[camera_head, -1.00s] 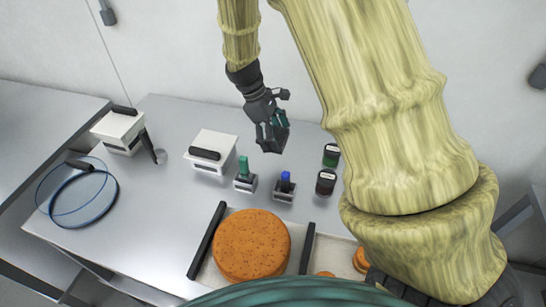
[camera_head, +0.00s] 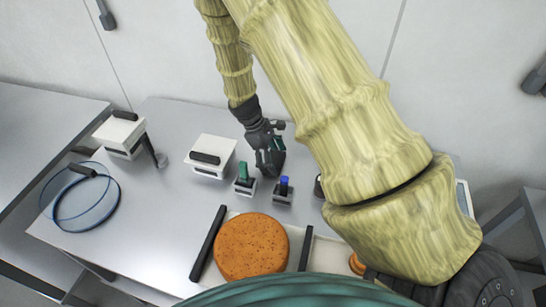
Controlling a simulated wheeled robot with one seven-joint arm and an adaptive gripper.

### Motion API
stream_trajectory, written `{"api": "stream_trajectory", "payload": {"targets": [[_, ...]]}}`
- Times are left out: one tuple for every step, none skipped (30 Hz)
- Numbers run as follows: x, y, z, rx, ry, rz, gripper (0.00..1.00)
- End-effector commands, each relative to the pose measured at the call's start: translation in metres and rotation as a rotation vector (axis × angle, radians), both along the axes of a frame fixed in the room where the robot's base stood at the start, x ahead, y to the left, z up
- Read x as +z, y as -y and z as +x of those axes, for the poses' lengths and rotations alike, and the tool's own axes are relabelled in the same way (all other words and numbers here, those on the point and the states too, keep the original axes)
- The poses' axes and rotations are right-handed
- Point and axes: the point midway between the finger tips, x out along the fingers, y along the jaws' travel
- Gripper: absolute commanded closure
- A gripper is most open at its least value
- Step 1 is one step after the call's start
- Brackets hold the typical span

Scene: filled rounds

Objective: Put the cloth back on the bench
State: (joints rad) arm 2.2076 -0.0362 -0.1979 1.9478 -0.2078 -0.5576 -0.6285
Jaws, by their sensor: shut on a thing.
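My gripper (camera_head: 268,160) points down over the back middle of the steel bench (camera_head: 155,220). It is shut on a small dark, teal-tinged thing, apparently the cloth, mostly hidden by the fingers. Its lower end is close to the bench top, just behind the green-handled stamp (camera_head: 243,174) and blue-handled stamp (camera_head: 283,189). I cannot tell whether it touches the bench. No other cloth shows.
A white box with a black handle (camera_head: 212,151) stands left of my gripper, another (camera_head: 119,132) farther left. A clear blue-rimmed disc (camera_head: 115,205) lies at left. A brown speckled round (camera_head: 250,245) sits in front between black bars. My arm hides the right side.

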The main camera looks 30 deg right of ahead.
Motion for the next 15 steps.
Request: {"api": "stream_trajectory", "payload": {"targets": [[-0.0008, 0.0, 0.0001, 0.0, 0.0, 0.0, 0.41], [-0.0012, 0.0001, 0.0002, 0.0, 0.001, -0.001, 0.41], [-0.0017, 0.0, 0.0002, 0.0, 0.001, -0.001, 0.41], [-0.0017, -0.0001, 0.0003, 0.0, 0.001, -0.001, 0.41], [-0.0018, -0.0001, 0.0002, 0.0, 0.001, -0.001, 0.41], [-0.0018, -0.0001, 0.0002, 0.0, 0.001, -0.001, 0.41], [-0.0018, -0.0001, 0.0002, 0.0, 0.001, -0.001, 0.41], [-0.0018, -0.0001, 0.0002, 0.0, 0.0, 0.0, 0.41], [-0.0019, 0.0, 0.0002, 0.0, 0.0, 0.0, 0.41], [-0.0025, -0.0001, 0.0001, 0.001, 0.0, 0.0, 0.41], [-0.0031, -0.0001, 0.0001, 0.001, 0.0, 0.0, 0.41], [-0.0042, -0.0001, 0.0, 0.001, 0.0, 0.0, 0.41], [-0.0049, -0.0001, -0.0001, 0.001, 0.0, 0.0, 0.41], [-0.0045, 0.0, 0.0001, 0.001, 0.0, 0.0, 0.11], [-0.0043, -0.0002, 0.0, 0.001, 0.0, 0.0, 0.04]]}}
